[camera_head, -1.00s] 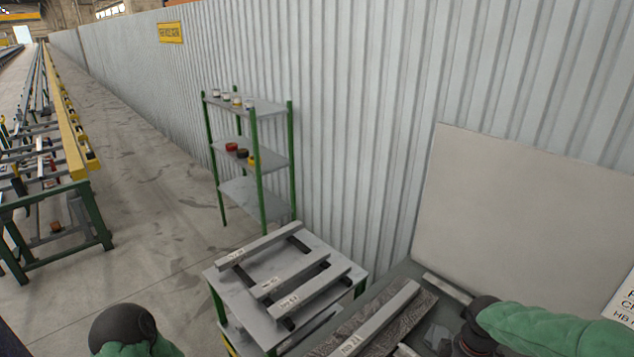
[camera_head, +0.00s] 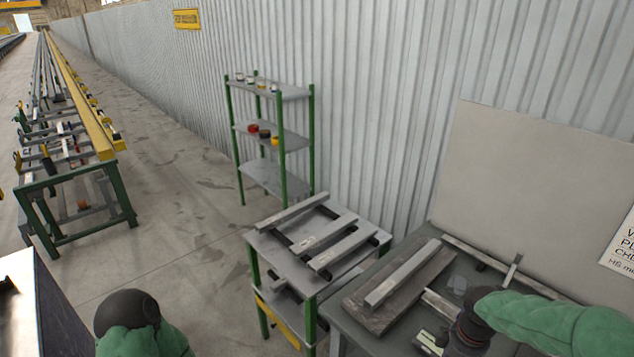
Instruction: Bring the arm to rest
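My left arm (camera_head: 150,335), in a green sleeve with a dark round joint, comes in at the bottom left over the floor; its gripper is out of view. My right arm (camera_head: 560,320), also green-sleeved, reaches in from the right over the grey workbench (camera_head: 395,338). Its dark end (camera_head: 470,325) is above the bench's near part, and its fingers cannot be made out. A metal bar (camera_head: 403,272) lies on a dark patterned block (camera_head: 375,308) on the bench, to the left of my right arm and apart from it.
A small table (camera_head: 262,240) with several labelled metal bars stands left of the bench. A green-framed shelf (camera_head: 270,180) with small cans stands behind it by the corrugated wall. A long roller table (camera_head: 75,170) runs along the left. The floor between is clear.

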